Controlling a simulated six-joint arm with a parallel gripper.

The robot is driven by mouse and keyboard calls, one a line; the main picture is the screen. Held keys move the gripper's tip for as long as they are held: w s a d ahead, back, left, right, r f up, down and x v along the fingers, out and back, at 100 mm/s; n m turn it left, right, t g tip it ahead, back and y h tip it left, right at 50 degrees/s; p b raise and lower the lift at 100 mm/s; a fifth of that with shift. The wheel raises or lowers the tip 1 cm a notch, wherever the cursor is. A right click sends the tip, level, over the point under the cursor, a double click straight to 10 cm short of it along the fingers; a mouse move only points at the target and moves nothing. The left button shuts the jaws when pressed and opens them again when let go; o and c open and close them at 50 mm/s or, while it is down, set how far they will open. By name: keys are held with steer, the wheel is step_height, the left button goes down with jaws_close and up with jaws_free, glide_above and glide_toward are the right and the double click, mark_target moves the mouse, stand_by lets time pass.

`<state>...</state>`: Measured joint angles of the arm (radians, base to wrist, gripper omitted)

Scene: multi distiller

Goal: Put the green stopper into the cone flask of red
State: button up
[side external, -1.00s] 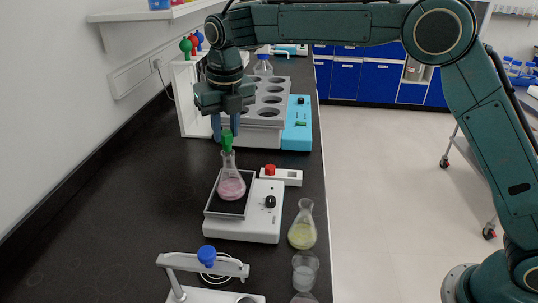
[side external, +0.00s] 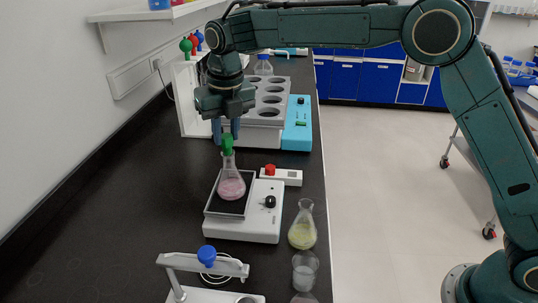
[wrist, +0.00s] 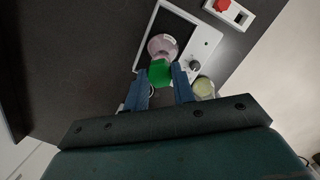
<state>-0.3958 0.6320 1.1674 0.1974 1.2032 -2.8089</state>
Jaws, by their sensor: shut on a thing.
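The green stopper (side external: 227,143) is at the mouth of the cone flask of red (side external: 231,184), which holds pinkish-red liquid and stands upright on the hotplate (side external: 242,229). My gripper (side external: 226,130) is right above the flask, pointing down, its blue fingertips at the stopper's top. In the wrist view my gripper (wrist: 163,85) is shut on the green stopper (wrist: 160,73), with the red flask (wrist: 162,46) just beyond it. I cannot tell how deep the stopper sits in the neck.
A cone flask of yellow (side external: 302,232) and a beaker (side external: 305,270) stand right of the hotplate, near the bench edge. A stand with a blue knob (side external: 206,255) is in front. A grey rack (side external: 262,119) and a blue device (side external: 298,125) are behind. The left bench is clear.

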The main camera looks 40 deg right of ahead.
steer(key=shift+f, duration=0.95)
stand_by(0.6)
steer(key=o, duration=1)
steer(key=shift+s+a+r, duration=0.1)
steer(key=shift+s+r, duration=0.1)
steer(key=shift+r, duration=1.05)
steer(key=shift+s+d+r, duration=0.1)
steer(key=shift+s+r, duration=0.05)
steer(key=shift+r, duration=1.05)
steer(key=shift+s+a+r, duration=0.1)
steer(key=shift+s+r, duration=0.1)
steer(key=shift+r, duration=1.05)
